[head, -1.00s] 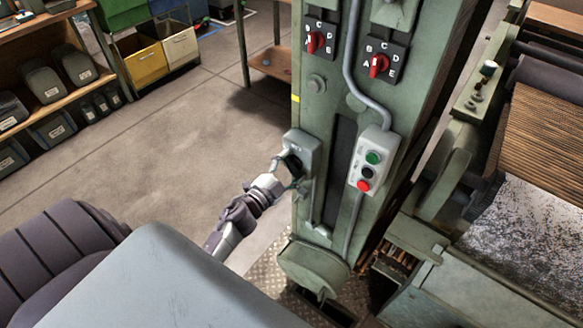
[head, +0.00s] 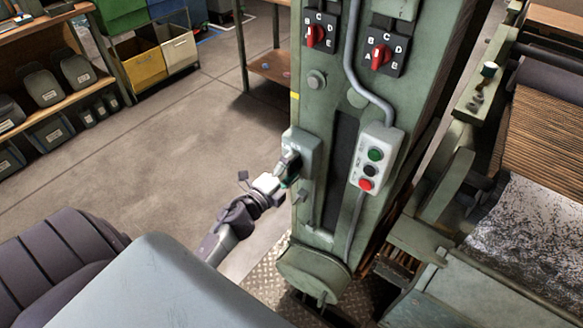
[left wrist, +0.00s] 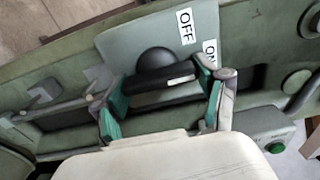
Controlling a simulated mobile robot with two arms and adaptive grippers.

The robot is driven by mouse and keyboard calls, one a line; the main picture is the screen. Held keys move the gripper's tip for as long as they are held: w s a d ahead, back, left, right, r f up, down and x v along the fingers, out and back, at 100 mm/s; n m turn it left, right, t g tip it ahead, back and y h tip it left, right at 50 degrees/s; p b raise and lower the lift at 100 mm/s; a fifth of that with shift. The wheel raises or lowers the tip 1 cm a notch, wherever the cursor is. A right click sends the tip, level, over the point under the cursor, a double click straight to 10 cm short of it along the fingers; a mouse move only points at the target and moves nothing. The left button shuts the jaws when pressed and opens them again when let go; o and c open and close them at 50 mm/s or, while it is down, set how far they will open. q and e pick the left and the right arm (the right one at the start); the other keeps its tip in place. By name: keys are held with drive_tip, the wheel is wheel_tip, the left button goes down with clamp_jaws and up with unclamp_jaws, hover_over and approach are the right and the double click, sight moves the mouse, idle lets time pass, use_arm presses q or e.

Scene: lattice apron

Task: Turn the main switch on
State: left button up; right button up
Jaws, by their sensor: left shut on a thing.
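The main switch is a grey-green box (head: 309,147) on the left face of the green column. In the left wrist view its plate (left wrist: 140,38) carries OFF and ON labels. A black handle (left wrist: 165,76) crosses the plate below a dark round hub. My left gripper (left wrist: 164,88) has its green-padded fingers at both ends of this handle and is shut on it. In the head view the left gripper (head: 288,170) is at the box's front and hides most of the handle. Which label the handle points to I cannot tell. My right gripper is not in view.
A push-button box (head: 376,158) with green, black and red buttons is to the right of the switch. Two red rotary selectors (head: 381,56) sit above it. A roller machine (head: 535,150) stands at the right. The floor (head: 170,150) left of the column is clear.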

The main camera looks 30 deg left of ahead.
use_arm(q)
drive_tip(key=shift+f, duration=0.1)
idle(0.4)
drive_tip(key=o, duration=1.2)
drive_tip(key=shift+c, duration=0.2)
drive_tip(key=s, duration=1.2)
drive_tip(key=shift+a, duration=0.45)
